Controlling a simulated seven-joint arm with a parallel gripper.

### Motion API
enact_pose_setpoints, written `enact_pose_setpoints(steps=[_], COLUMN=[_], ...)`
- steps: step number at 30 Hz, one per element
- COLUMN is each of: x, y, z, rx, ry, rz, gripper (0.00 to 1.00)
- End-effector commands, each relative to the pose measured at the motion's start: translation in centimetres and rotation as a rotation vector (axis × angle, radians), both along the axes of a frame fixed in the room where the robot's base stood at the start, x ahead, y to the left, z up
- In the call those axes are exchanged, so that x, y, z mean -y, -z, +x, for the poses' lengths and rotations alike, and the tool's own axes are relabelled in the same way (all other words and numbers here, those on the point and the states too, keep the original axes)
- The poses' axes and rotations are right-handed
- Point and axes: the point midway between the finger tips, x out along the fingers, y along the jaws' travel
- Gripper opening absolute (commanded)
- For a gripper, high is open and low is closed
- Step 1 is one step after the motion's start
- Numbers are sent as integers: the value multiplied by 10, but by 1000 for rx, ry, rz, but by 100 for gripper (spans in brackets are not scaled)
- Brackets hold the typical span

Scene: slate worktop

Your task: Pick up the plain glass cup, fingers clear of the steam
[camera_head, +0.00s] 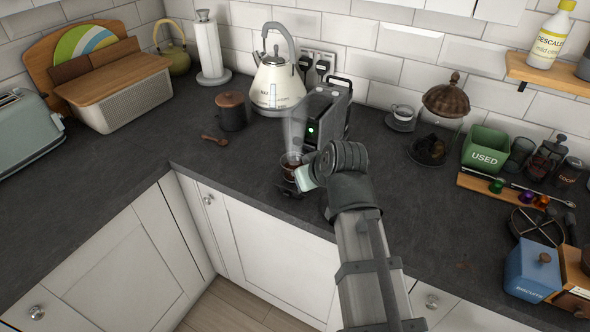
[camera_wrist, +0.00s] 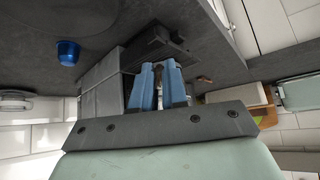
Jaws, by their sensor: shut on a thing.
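The glass cup (camera_head: 290,161) holds dark coffee and stands at the front of the coffee machine (camera_head: 324,115) in the head view. Pale steam (camera_head: 295,130) rises above it. My gripper (camera_head: 303,178) is at the cup's right front side, below the steam, and is shut on the cup. Part of the cup is hidden by the gripper. In the wrist view the blue fingers (camera_wrist: 159,88) are close together. The cup between them cannot be made out clearly there.
A cream kettle (camera_head: 276,85) and a brown lidded pot (camera_head: 231,110) stand behind to the left. Another cup (camera_head: 402,112) on a saucer is to the right. A blue capsule (camera_wrist: 68,52) shows in the wrist view. The worktop left of the machine is mostly clear.

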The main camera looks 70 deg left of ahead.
Motion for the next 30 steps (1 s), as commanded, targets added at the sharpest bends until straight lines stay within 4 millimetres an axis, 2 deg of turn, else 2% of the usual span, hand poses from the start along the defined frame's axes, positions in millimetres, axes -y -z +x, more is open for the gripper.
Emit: enact_pose_setpoints(steps=[17,30], x=[0,14], y=[-5,-5], z=[0,-14], rx=[0,-1], ry=[0,-1], rz=[0,1], gripper=[0,0])
